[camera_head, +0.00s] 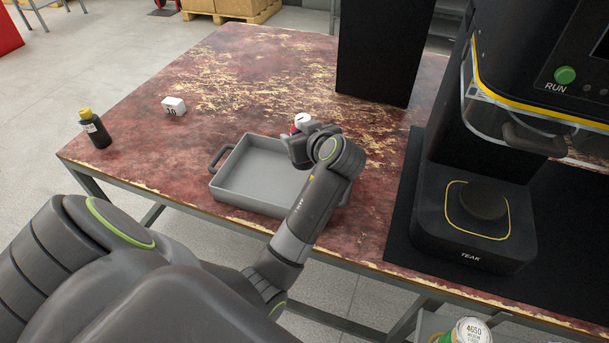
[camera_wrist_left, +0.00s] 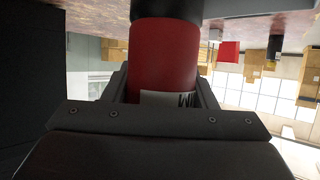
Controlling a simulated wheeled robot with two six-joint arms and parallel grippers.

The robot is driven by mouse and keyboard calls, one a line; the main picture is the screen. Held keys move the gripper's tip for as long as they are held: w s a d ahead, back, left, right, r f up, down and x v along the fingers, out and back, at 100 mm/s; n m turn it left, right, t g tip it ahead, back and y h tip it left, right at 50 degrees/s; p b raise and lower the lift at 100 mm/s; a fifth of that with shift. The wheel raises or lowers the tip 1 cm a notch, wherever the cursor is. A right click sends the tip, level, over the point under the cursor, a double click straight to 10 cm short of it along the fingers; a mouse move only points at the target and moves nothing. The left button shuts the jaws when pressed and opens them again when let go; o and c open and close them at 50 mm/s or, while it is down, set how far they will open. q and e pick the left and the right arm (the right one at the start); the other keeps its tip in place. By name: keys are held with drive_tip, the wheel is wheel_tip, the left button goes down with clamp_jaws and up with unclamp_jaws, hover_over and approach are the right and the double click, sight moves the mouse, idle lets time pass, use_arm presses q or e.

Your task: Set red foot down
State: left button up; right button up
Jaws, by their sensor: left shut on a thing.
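The red foot (camera_wrist_left: 165,62) is a red cylinder with a dark end and a white label with dark lettering. In the head view only a little red and a pale top (camera_head: 301,119) show beyond my left gripper (camera_head: 303,140). The left gripper is shut on it, with a finger on either side in the left wrist view (camera_wrist_left: 165,92). It is at the far right corner of the grey tray (camera_head: 227,186), over the worn red table (camera_head: 260,65). I cannot tell whether its dark end touches the table. My right gripper is not in view.
A dark bottle with a yellow cap (camera_head: 95,129) and a small white marked block (camera_head: 174,106) stand at the left. A black panel (camera_head: 384,50) stands behind. The black machine (camera_head: 475,205) is at the right. The table's back left is clear.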

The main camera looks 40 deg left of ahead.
sight(302, 167)
use_arm(q)
drive_tip(key=shift+d+f, duration=0.15)
drive_tip(key=shift+f, duration=0.2)
wheel_tip(302, 167, down, 4)
drive_tip(key=shift+f, duration=0.9)
wheel_tip(302, 167, down, 4)
drive_tip(key=shift+r, duration=0.2)
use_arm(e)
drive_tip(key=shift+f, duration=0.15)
use_arm(q)
drive_tip(key=o, duration=0.6)
drive_tip(key=shift+f+b, duration=0.15)
drive_tip(key=shift+b, duration=0.15)
drive_tip(key=o, duration=0.4)
drive_tip(key=shift+o, duration=0.2)
